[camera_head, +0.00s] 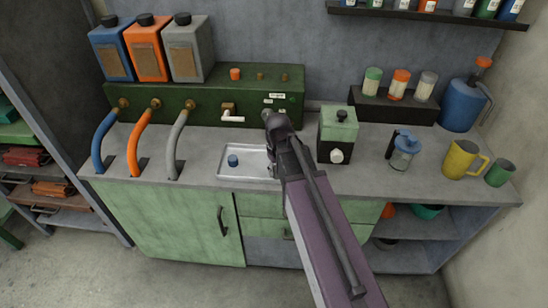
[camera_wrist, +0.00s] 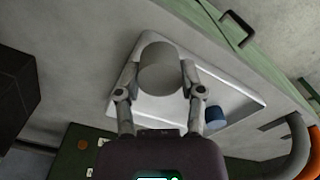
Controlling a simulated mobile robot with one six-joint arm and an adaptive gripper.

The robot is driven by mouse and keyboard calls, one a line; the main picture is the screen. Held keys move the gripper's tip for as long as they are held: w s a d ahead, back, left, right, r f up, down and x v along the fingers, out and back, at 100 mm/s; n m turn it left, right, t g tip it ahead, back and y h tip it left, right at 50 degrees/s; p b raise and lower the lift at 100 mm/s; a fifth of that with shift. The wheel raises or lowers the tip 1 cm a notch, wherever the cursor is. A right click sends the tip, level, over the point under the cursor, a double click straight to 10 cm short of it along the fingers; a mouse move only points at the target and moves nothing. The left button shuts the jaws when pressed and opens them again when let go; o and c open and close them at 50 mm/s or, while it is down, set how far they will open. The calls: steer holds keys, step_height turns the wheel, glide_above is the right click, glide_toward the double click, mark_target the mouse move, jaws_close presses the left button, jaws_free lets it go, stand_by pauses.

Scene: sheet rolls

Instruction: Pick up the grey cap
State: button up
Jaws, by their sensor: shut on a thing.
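The grey cap (camera_wrist: 160,67) is between the two fingers of my gripper (camera_wrist: 157,82) in the wrist view, and the fingers are shut on it. In the head view my gripper (camera_head: 272,122) is over the counter, at the right end of the metal tray (camera_head: 227,178). The cap is small there and hard to make out against the fingers. In the wrist view the tray (camera_wrist: 255,101) lies behind the cap, and the cap looks raised above it. A blue cap (camera_head: 232,161) sits in the tray; it also shows in the wrist view (camera_wrist: 215,117).
The green machine (camera_head: 180,101) with an orange cap (camera_head: 235,74) on top stands behind the tray. Blue, orange and grey hoses curve down at the left. A green grinder (camera_head: 337,135) stands close to the right of my gripper, with a glass jug (camera_head: 403,152) beyond.

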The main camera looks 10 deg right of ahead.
steer(key=s, duration=0.7)
steer(key=shift+s+r+p, duration=0.3)
steer(key=shift+r, duration=0.1)
steer(key=shift+a, duration=0.1)
stand_by(1.1)
